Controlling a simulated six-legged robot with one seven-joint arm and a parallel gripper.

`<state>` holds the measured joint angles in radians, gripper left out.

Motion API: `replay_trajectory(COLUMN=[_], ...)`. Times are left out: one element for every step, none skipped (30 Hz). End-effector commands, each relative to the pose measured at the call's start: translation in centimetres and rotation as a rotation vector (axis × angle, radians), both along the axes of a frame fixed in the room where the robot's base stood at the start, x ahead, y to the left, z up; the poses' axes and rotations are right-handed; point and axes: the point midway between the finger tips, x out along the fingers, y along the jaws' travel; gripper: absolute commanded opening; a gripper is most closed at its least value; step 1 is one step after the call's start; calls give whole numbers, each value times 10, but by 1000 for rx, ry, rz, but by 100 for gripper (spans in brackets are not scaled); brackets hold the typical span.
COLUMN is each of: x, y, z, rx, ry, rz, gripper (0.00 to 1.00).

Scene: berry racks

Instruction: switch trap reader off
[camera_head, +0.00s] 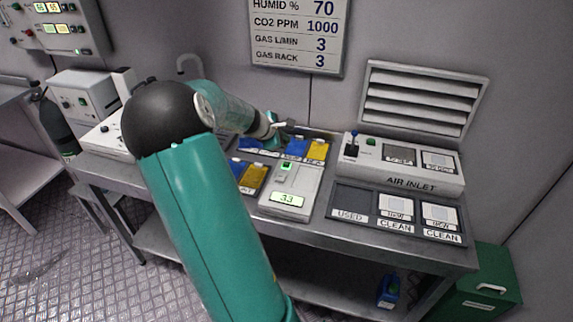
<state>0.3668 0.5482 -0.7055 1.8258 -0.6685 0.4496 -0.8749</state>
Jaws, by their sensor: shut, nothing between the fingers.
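The likely trap reader is a small light-grey box (300,183) in the middle of the steel bench. Its front display (287,199) is lit and reads 33, and a green light or switch (286,166) shows near its top. No label on it is readable. Blue cards (295,147) and yellow cards (253,177) lie in trays beside and behind it. My gripper (286,126) is shut and empty, above the back of the bench, behind the box and apart from it. My arm hides part of the bench's left side.
A wall vent (420,97) and a gas board (297,72) are behind.

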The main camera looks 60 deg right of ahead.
Motion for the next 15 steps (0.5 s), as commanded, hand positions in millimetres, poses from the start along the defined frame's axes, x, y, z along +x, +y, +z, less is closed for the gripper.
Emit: replay_trajectory(x=[0,0,-1,-1,-1,0,-1,-1,-1,-1,-1,-1,0,0,0], y=[0,0,1,1,1,1,1,1,1,1,1,0,0,0,0], z=[-7,-11,-16,-20,-25,-30,-34,-38,-44,-47,-51,-56,-59,-62,-65], rx=[2,2,2,2,2,3,3,3,2,2,1,2,1,1,1], ry=[3,4,5,4,4,4,4,4,3,3,4,3,2,2,3], rz=[1,1,0,0,0,1,1,1,1,1,0,1,0,0,0], gripper=[0,0,0,0,0,0,0,0,0,0,0,0,0,0,0])
